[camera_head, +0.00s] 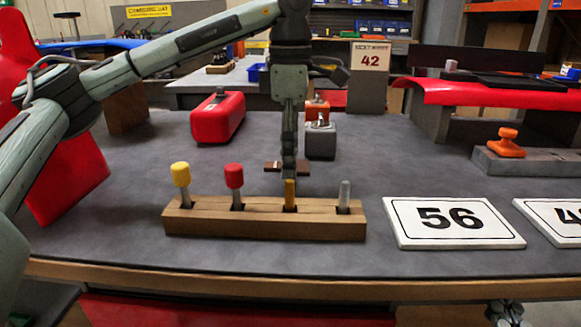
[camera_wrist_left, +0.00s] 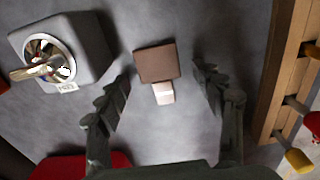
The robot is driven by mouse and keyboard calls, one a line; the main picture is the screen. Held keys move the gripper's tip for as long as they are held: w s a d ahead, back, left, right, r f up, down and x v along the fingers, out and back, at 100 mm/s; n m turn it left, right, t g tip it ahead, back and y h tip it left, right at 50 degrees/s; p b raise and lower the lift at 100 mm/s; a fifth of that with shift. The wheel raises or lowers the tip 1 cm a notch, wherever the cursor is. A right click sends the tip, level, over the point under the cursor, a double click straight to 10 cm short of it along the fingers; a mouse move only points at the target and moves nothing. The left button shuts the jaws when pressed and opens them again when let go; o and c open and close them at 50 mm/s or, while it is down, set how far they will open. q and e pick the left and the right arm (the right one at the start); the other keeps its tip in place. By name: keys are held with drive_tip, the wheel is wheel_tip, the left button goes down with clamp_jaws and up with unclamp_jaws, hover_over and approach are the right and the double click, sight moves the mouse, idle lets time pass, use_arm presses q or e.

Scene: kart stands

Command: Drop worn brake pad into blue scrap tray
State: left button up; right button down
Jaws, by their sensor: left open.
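The brake pad, a small flat brown piece (camera_wrist_left: 156,64) with a pale tab, lies on the grey bench top. In the head view the pad (camera_head: 272,167) is partly hidden behind my left gripper. My left gripper (camera_head: 289,172) points down over it, behind the wooden rack. In the left wrist view my left gripper (camera_wrist_left: 163,80) is open, its fingers on either side of the pad with gaps. A small blue container (camera_head: 256,73), perhaps the scrap tray, stands on the table behind. My right gripper (camera_head: 507,314) barely shows at the bottom right edge.
A wooden rack (camera_head: 265,228) with several capped tools stands just in front. A grey box with a metal top (camera_head: 320,140) and a red canister (camera_head: 217,118) stand behind.

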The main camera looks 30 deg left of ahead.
use_arm(q)
drive_tip(key=shift+f, duration=0.25)
idle(0.4)
drive_tip(key=c, duration=1.4)
drive_tip(key=shift+r, duration=0.1)
